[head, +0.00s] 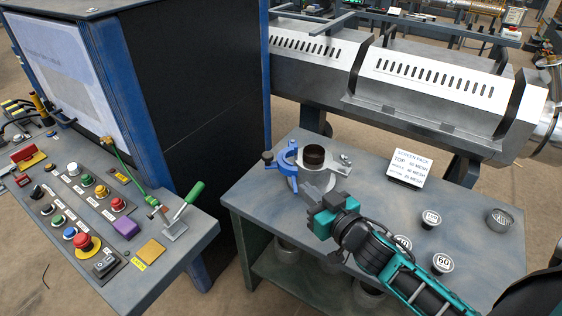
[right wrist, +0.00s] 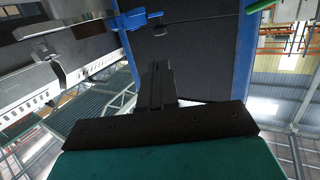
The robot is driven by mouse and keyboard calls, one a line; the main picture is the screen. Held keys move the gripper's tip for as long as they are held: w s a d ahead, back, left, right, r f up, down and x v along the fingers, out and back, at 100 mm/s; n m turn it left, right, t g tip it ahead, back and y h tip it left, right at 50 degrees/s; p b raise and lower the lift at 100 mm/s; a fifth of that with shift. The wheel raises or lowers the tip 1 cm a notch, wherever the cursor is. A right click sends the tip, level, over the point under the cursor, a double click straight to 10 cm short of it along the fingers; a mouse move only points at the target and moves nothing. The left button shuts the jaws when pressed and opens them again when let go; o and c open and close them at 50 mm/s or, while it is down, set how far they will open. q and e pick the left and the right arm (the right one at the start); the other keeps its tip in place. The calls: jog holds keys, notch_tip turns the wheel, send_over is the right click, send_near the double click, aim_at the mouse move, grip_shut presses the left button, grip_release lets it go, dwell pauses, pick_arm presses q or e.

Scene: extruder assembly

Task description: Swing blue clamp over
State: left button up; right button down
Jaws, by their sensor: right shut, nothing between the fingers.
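The blue clamp (head: 287,158) is on the side table, at the left of a metal fitting with a dark round opening (head: 314,155). Its curved arm shows beside the fitting, with a dark knob at its left end. A blue piece that looks like the clamp also shows at the top of the right wrist view (right wrist: 136,19). My left gripper is not in view.
A control panel (head: 125,250) with buttons and a green-handled lever (head: 185,208) stands at left. The extruder barrel (head: 440,105) runs behind.

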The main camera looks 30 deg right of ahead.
jog(key=b, duration=0.2)
send_near(271, 159)
jog(key=w, duration=0.5)
jog(key=shift+w+a+f, duration=0.15)
jog(key=shift+a+f, duration=0.05)
jog(key=shift+f, duration=0.15)
jog(key=shift+w+f, duration=0.1)
jog(key=shift+w, duration=0.5)
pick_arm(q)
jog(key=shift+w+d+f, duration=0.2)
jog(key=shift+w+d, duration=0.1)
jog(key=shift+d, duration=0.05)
pick_arm(e)
jog(key=shift+w, duration=0.15)
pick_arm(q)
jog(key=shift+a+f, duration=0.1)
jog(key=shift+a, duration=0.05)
pick_arm(e)
jog(key=shift+w+a, duration=0.1)
